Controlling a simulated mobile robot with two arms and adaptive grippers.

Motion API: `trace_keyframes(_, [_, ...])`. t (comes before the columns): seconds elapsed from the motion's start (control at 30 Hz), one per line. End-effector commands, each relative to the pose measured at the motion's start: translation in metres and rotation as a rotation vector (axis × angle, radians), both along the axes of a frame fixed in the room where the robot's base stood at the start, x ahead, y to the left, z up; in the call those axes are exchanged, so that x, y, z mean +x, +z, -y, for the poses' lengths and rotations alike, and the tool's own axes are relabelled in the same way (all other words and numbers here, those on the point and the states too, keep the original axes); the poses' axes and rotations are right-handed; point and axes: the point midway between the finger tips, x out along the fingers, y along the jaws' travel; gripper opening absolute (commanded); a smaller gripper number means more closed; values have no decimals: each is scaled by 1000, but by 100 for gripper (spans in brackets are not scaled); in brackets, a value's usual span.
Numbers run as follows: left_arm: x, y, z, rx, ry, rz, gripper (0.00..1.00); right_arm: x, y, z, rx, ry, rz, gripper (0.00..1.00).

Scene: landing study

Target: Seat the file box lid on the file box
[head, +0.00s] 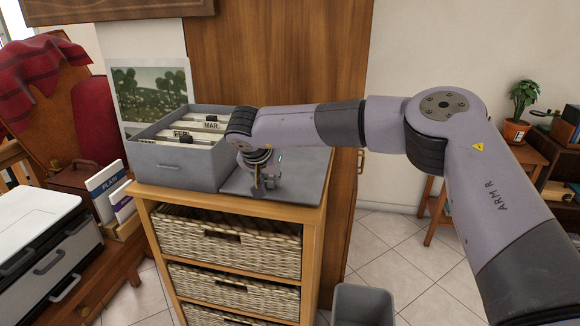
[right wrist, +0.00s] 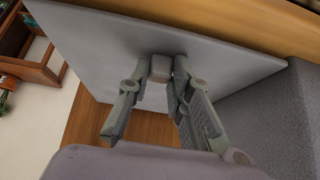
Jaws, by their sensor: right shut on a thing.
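The grey file box (head: 172,168) stands open on top of the wooden basket cabinet, with tabbed folders inside. The file box lid (head: 312,162) is a flat grey plate lying on the cabinet top, just right of the box. My right gripper (head: 264,186) reaches down over the lid. In the right wrist view its fingers (right wrist: 162,82) are closed on the lid's small grey knob (right wrist: 161,67), and the lid (right wrist: 105,45) spreads out around it. The box wall (right wrist: 285,112) shows at the right of that view. My left gripper is not in view.
The cabinet (head: 312,235) holds several woven baskets. A picture (head: 150,92) stands behind the box. A grey bin (head: 362,303) stands on the floor to the right. A printer (head: 45,235) and book holder (head: 128,222) are at the left. A tall wooden panel (head: 222,65) rises behind the cabinet.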

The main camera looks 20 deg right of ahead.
Motion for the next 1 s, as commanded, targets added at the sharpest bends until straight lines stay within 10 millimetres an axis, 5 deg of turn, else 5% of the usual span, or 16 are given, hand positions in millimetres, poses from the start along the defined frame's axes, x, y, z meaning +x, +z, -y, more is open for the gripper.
trace_keyframes(0.17, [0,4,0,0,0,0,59,-4,-3,0,-3,0,-19,0])
trace_keyframes(0.8, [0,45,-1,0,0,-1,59,-1,54,0,-1,1,-6,0])
trace_keyframes(1.0, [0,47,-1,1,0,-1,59,-1,57,0,-1,1,-6,0])
